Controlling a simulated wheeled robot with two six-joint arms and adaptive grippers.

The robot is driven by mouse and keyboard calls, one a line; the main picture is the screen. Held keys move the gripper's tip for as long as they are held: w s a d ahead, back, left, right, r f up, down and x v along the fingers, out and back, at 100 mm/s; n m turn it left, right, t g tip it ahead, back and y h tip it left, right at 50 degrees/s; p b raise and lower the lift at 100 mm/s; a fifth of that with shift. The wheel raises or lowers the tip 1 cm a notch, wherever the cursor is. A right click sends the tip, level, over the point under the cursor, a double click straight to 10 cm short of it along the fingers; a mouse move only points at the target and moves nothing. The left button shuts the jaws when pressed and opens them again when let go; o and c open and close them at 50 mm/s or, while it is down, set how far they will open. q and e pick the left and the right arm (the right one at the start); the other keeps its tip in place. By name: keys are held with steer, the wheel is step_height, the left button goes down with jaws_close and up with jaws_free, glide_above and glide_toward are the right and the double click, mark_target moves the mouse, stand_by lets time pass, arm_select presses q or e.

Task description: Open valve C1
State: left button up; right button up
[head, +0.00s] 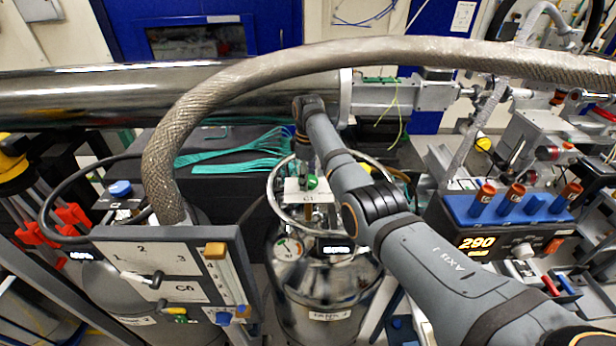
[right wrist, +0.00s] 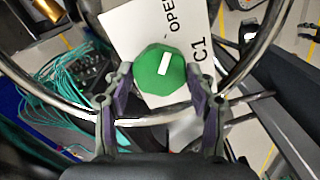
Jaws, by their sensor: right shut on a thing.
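Valve C1's green knob (right wrist: 155,84), with a white bar on its face, sits on a white plate (right wrist: 137,24) lettered "OPEN" and "C1". The bar lies slanted in the right wrist view. My right gripper (right wrist: 161,80) is shut on the knob, one finger on each side. In the head view the green knob (head: 312,183) shows just below my right gripper (head: 307,168), above the steel tank (head: 325,285). The plate (head: 297,195) also shows there. My left gripper is not in view.
A metal ring handle (head: 282,212) encircles the valve on the tank. A thick braided hose (head: 300,62) arches over the scene.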

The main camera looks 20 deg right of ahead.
steer(key=shift+r+n, duration=0.15)
steer(key=shift+n, duration=0.25)
steer(key=o, duration=1.2)
steer(key=shift+c, duration=0.2)
step_height(320, 180, up, 12)
steer(key=shift+d, duration=0.1)
